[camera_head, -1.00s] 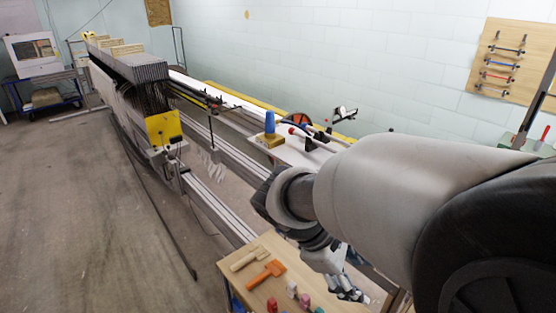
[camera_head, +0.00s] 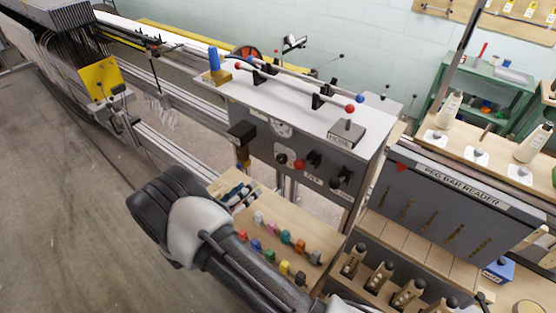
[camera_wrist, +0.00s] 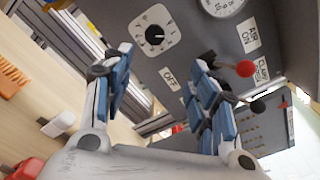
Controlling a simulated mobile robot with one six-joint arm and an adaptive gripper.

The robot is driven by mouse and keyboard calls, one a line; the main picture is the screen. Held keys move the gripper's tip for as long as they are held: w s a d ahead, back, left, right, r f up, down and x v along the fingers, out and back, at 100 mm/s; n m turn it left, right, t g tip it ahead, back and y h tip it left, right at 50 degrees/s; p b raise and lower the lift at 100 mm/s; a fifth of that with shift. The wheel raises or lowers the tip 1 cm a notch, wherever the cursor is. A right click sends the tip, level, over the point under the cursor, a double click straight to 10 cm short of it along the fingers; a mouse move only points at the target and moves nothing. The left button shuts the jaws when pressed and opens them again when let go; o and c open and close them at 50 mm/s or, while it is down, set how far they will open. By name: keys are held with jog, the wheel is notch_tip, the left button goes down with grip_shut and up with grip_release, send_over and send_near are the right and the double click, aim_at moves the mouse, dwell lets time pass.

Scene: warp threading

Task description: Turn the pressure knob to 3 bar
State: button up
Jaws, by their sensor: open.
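The pressure knob (camera_wrist: 154,35) is a round black knob on a white dial plate with marks around it. It sits on the grey front panel (camera_wrist: 195,30), and its pointer setting is too small to read. In the head view the knob (camera_head: 281,158) shows small on the panel below the white worktop. A round white gauge (camera_wrist: 228,4) is cut off at the top of the wrist view. My gripper (camera_wrist: 158,62) is open and empty, facing the panel with the knob between and beyond its fingertips, apparently not touching. In the head view my gripper (camera_head: 239,190) is left of and below the knob.
A red-ball lever (camera_wrist: 245,69) by the AIR ON label and a black lever near the CLAMP label stand right of the knob. Below the panel is a wooden table (camera_head: 275,220) with several coloured pegs. The peg bar reader (camera_head: 440,200) stands at right.

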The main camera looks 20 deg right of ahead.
jog(key=b, duration=0.1)
send_near(280, 160)
jog(key=shift+n+t, duration=0.3)
jog(key=shift+n, duration=0.1)
jog(key=x, duration=0.9)
jog(key=shift+d+f, duration=0.15)
jog(key=shift+c, duration=0.2)
jog(key=c, duration=1)
